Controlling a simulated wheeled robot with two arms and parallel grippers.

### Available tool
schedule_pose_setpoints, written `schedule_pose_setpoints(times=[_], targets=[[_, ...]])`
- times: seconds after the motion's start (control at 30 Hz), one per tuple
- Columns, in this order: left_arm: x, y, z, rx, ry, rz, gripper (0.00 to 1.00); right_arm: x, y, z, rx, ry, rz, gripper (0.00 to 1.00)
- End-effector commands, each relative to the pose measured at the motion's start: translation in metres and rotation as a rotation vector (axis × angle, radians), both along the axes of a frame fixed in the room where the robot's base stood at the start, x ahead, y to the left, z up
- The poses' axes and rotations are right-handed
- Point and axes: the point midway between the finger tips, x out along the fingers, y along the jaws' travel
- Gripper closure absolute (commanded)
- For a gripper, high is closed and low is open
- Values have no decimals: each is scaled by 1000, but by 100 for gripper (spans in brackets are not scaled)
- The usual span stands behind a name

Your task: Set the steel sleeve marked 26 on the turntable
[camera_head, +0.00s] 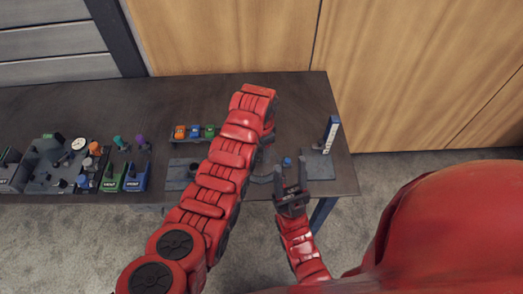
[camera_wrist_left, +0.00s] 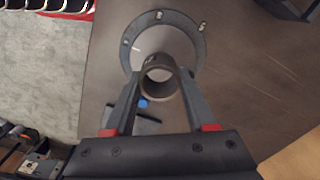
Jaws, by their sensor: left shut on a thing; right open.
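In the left wrist view my left gripper (camera_wrist_left: 160,92) is shut on a hollow, round grey-brown steel sleeve (camera_wrist_left: 158,88), held between the two fingers with its open end toward the camera. Its number is too small to read. A round grey disc with small light marks on its rim, seemingly the turntable (camera_wrist_left: 197,30), shows behind and beyond the sleeve. I cannot tell whether they touch. In the head view my left arm hides its gripper and the sleeve. My right gripper (camera_head: 290,172) is open and empty near the table's front edge.
The dark table (camera_head: 80,105) carries a rack of coloured pieces (camera_head: 195,132), a grey block (camera_head: 183,173), and several fittings and green and blue holders (camera_head: 122,178) at left. A blue-and-white upright (camera_head: 331,134) stands on a grey plate at right. The table's back is clear.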

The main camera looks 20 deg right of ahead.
Motion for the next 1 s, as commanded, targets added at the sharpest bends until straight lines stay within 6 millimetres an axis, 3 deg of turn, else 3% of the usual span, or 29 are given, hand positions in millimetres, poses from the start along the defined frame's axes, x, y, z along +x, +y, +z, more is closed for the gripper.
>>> schedule_pose_setpoints(times=[0.47,1.0], targets=[[0,0,-1,0,0,0,100,0,0,-3,0,0,0,50],[1,1,-25,1,0,1,100,0,0,-20,0,0,0,50]])
